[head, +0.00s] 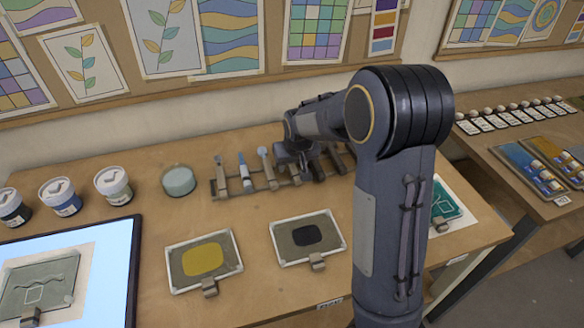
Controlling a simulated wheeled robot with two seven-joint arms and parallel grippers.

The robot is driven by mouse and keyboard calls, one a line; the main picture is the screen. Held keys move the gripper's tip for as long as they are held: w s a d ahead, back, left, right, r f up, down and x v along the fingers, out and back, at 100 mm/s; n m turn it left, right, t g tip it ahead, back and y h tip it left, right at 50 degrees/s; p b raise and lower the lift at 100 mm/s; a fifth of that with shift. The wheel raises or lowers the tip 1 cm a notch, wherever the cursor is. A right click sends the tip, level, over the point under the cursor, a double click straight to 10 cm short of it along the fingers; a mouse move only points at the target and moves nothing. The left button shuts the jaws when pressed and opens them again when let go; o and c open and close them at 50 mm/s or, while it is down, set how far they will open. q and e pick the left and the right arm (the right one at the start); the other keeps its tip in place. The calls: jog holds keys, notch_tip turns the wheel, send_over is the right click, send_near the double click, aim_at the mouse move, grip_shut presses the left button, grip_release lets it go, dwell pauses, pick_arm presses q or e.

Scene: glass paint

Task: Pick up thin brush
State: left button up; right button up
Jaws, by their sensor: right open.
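Several brush-like tools stand or lean along a low wooden rack (252,187) at the back middle of the table. I can make out a pale-handled one (222,172) at the left, one with a blue and white part (244,168) beside it, and another pale one (267,164). I cannot tell which is the thin brush. My right gripper (305,172) is open at the right part of the rack, over or among the tools there. My own arm and gripper hide part of the rack's right side. My left gripper is not in view.
A round dish (178,181) and paint jars (113,185) stand left of the rack. A yellow-paint tray (204,262) and a dark-paint tray (308,236) lie in front. A lit screen (112,260) is front left. A teal piece (445,205) lies right of my arm.

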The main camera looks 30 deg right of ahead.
aim_at(292, 166)
dwell(0.3)
grip_shut()
dwell(0.3)
jog(key=shift+r, duration=0.6)
notch_tip(292, 166, up, 3)
jog(key=shift+w+f, duration=0.1)
jog(key=s+a+r, duration=0.6)
jog(key=s+r, duration=0.3)
jog(key=s, duration=0.3)
jog(key=shift+s+a+r, duration=0.25)
jog(key=shift+a, duration=0.1)
